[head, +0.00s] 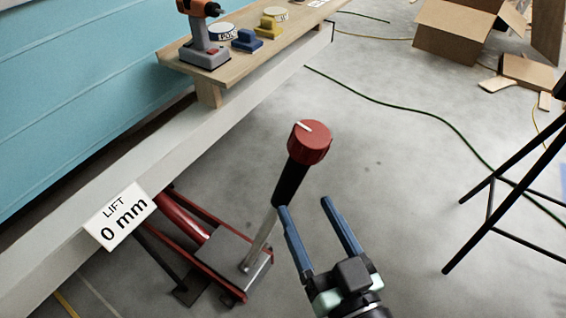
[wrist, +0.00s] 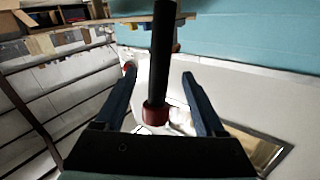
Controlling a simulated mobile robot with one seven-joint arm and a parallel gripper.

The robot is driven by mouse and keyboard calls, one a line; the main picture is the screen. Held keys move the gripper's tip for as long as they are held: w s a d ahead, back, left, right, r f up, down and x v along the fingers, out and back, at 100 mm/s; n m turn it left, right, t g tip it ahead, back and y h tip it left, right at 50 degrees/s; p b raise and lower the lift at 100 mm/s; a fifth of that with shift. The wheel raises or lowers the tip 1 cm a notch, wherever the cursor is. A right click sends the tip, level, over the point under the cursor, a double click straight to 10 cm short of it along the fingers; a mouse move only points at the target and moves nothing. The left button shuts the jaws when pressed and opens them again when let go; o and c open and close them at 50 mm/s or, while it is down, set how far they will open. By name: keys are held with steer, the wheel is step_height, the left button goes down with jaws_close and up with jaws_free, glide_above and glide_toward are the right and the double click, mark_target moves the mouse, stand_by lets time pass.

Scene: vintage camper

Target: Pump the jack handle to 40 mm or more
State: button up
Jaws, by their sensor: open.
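The jack (head: 232,262) is a red and grey floor jack, partly under the white beam at lower left. Its handle (head: 291,182) rises from it, leaning right, with a black grip and a red knob on top. A sign on the beam, the lift sign (head: 120,216), reads "LIFT 0 mm". My gripper (head: 304,203) is open and empty, its blue fingers just right of the handle in the head view. In the wrist view the black grip (wrist: 163,55) stands between the two open fingers (wrist: 160,82), with a gap to each side. I cannot tell whether it lies within finger reach.
A wooden shelf (head: 246,62) along the blue camper wall holds a drill (head: 204,38) and several small items. A black stand (head: 500,195) is at right. Cardboard boxes (head: 460,30) lie at the back.

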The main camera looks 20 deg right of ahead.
steer(key=w, duration=1.1)
jaws_close()
stand_by(1.2)
